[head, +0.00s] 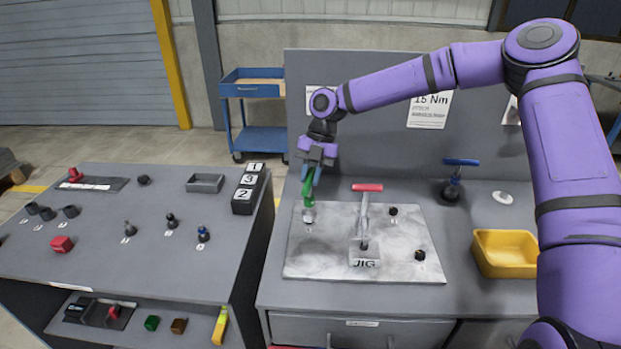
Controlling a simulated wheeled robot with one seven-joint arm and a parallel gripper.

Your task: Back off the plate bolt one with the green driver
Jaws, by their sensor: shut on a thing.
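My gripper (312,168) points down over the left part of the metal jig plate (310,260). It is shut on the green driver (308,188), which stands about upright. The driver's lower end is at the bolt at the plate's back left (309,215), by a small number label. The driver tip hides part of that bolt, and I cannot tell whether they touch. Other dark bolts stand on the plate at the back right (393,211) and the front right (420,255).
A red-handled clamp (366,215) stands mid-plate, right of my gripper, behind the JIG block (365,263). A blue-handled tool (455,180) and a yellow bin (505,253) are to the right. The left table (110,255) holds several small parts and a numbered block (248,190).

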